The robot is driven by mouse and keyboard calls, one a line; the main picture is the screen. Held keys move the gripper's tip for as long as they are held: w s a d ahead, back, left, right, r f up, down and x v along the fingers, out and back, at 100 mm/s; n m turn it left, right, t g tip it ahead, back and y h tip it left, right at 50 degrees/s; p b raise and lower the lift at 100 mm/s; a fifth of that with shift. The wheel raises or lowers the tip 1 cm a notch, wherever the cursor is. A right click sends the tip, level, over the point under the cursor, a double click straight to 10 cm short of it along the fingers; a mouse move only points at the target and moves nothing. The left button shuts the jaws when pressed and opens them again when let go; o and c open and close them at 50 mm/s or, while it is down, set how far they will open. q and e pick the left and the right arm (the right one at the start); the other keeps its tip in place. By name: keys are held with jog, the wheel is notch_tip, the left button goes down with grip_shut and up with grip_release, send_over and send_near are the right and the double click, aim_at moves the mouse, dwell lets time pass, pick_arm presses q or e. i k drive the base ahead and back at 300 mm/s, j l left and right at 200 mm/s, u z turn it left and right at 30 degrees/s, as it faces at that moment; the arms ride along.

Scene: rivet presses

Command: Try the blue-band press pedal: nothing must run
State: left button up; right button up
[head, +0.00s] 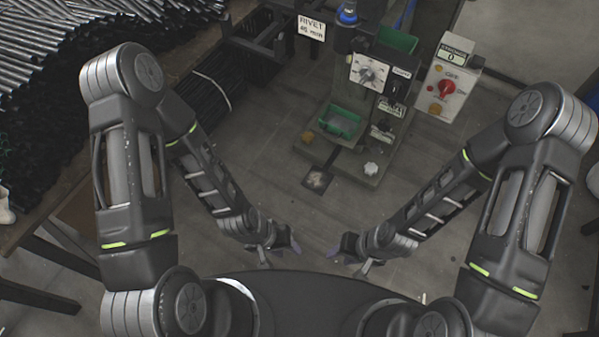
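A green tray (339,122) sits low on the press. A dark pedal (317,181) with a worn, pale patch lies on the floor in front of the press base. My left gripper (283,250) and my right gripper (346,252) are low in the middle of the view, nearer to me than the pedal and apart from it. Both are small and dark, and their finger gaps are unclear. I see nothing held.
A control box with a red rotary switch (446,88) stands right of the press, under a small counter-like sign (452,56). A "RIVET" sign (311,28) hangs left. Dark and metal rods (60,60) fill the left bench. The floor between my grippers and the pedal is clear.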

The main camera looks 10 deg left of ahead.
aim_at(317, 180)
jog(key=i+l, duration=0.45)
jog(key=l, duration=0.3)
jog(key=i+l, duration=0.25)
jog(key=l+u, duration=0.1)
jog(key=u, duration=2.15)
